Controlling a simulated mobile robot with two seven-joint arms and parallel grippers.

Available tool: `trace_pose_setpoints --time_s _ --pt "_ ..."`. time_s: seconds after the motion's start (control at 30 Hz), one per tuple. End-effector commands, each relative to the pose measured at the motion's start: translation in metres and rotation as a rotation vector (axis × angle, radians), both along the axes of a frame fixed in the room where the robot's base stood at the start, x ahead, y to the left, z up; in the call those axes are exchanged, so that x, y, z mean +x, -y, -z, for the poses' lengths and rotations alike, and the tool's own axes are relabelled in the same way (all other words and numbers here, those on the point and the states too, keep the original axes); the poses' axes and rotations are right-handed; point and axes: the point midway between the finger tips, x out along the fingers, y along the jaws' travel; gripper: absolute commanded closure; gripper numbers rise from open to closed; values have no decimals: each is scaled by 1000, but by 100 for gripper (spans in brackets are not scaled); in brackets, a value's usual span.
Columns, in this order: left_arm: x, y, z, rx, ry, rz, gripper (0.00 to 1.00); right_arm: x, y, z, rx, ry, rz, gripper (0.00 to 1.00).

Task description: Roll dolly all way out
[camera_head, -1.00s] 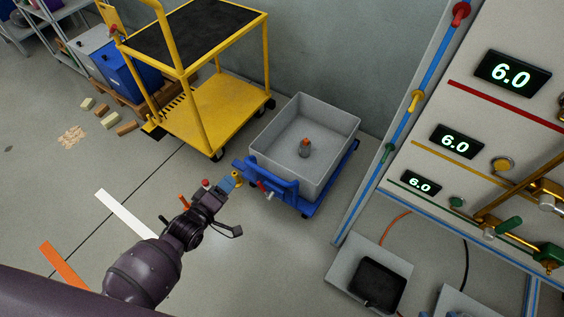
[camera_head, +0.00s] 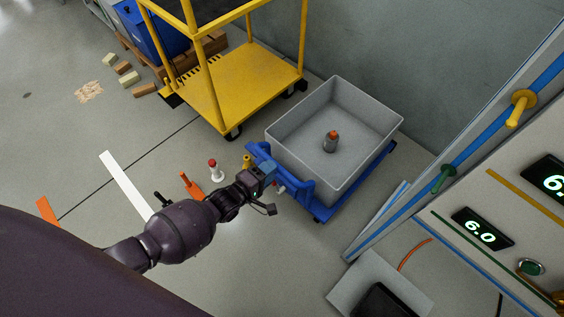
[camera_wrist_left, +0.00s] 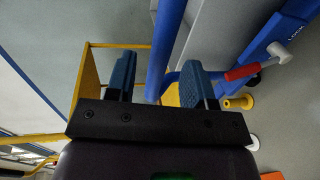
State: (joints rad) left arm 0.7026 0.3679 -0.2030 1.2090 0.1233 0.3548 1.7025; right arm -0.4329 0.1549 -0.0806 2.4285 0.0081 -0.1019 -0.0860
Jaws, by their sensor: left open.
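The dolly is a low blue frame (camera_head: 322,213) carrying a grey open bin (camera_head: 290,148), close to the wall. A small grey object with an orange top (camera_head: 331,141) stands inside the bin. The dolly's blue handle (camera_head: 298,190) faces my left arm. My left gripper (camera_head: 270,172) is open at the handle. In the left wrist view, the blue handle tube (camera_wrist_left: 166,45) passes between the two blue fingertips; whether they touch it I cannot tell. My right gripper is not in view.
A yellow cart (camera_head: 240,88) stands behind and left of the dolly. A panel with lit displays (camera_head: 482,229) is close on the right. Small red, orange and yellow items (camera_head: 191,184) stand on the floor near my arm. The floor at left is mostly open.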

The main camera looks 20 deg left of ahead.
Motion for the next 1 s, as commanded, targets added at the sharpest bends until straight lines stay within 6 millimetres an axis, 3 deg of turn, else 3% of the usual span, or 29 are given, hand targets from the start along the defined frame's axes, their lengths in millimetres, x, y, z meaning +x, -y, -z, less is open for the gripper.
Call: trace_pose_setpoints --time_s 0.2,0.4,0.77,1.0 --pt "29 11 11 1 -5 0 52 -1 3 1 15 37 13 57" --pt "45 16 12 0 -3 0 52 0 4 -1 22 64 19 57" --pt "49 18 11 2 -1 -1 52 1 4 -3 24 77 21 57" --pt "49 18 11 2 -1 -1 85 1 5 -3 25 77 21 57"
